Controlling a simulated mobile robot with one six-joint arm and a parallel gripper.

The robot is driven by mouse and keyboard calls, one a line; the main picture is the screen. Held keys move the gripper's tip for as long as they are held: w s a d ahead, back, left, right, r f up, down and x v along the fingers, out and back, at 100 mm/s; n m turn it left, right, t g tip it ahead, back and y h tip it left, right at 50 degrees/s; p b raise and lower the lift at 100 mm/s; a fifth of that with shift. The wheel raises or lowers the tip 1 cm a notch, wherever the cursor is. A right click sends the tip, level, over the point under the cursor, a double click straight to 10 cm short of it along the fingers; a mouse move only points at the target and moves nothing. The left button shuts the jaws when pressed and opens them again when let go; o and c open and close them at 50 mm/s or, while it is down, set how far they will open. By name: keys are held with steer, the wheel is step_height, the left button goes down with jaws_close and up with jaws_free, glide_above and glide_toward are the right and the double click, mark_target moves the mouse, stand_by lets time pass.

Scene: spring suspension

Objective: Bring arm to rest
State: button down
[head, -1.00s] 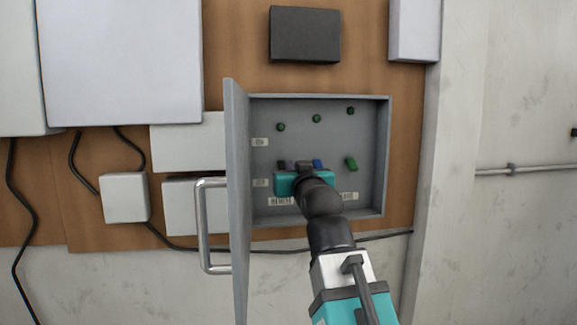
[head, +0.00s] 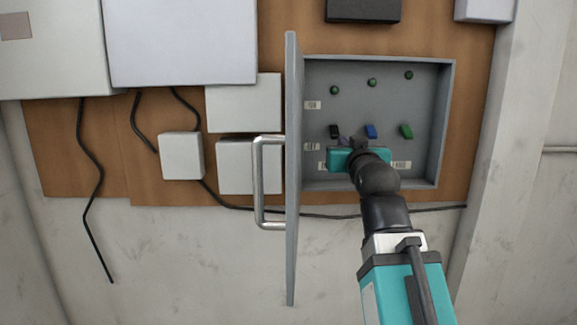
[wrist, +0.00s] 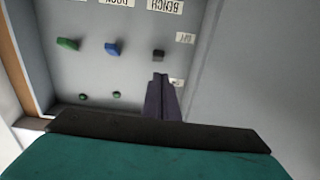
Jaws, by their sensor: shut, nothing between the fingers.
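My gripper (head: 352,144) is inside the open grey cabinet (head: 448,120), in front of its back panel and just below a row of switches. Its dark fingers are shut and empty; the wrist view shows them together (wrist: 161,82), their tips near the black switch (wrist: 158,55). In the head view the black switch (head: 334,131) is at the left, the blue switch (head: 370,131) in the middle and the green switch (head: 406,131) at the right. Whether the fingertips touch the panel, I cannot tell. My gripper's teal body hides part of the lower panel and its labels.
The cabinet door (head: 292,200) stands open left of my arm, with a metal handle (head: 258,185). Small round lights (head: 372,82) sit above the switches. White boxes (head: 181,156) and black cables (head: 88,190) are on the wall at left.

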steer(key=w+f+g, duration=0.2)
steer(key=w+f, duration=0.2)
steer(key=f, duration=1.1)
steer(key=w+f+g, duration=0.3)
steer(key=f, duration=1.1)
steer(key=s+a+f+g, duration=0.1)
steer(key=s+f+g, duration=0.2)
steer(key=f, duration=1.3)
steer(key=s+a+f+g, duration=0.15)
steer(key=s+f, duration=0.25)
steer(key=f, duration=1.1)
steer(key=s+f+g, duration=0.3)
steer(key=s+f, duration=0.6)
steer(key=f, duration=0.3)
steer(key=s+f+g, duration=0.4)
steer(key=s+f, duration=0.5)
steer(key=f, duration=0.2)
steer(key=s+f+g, duration=0.3)
steer(key=s+f, duration=0.1)
steer(key=s, duration=0.8)
steer(key=s+f+g, duration=0.4)
steer(key=s+f, duration=0.1)
steer(key=s, duration=0.7)
steer(key=shift+y, duration=0.3)
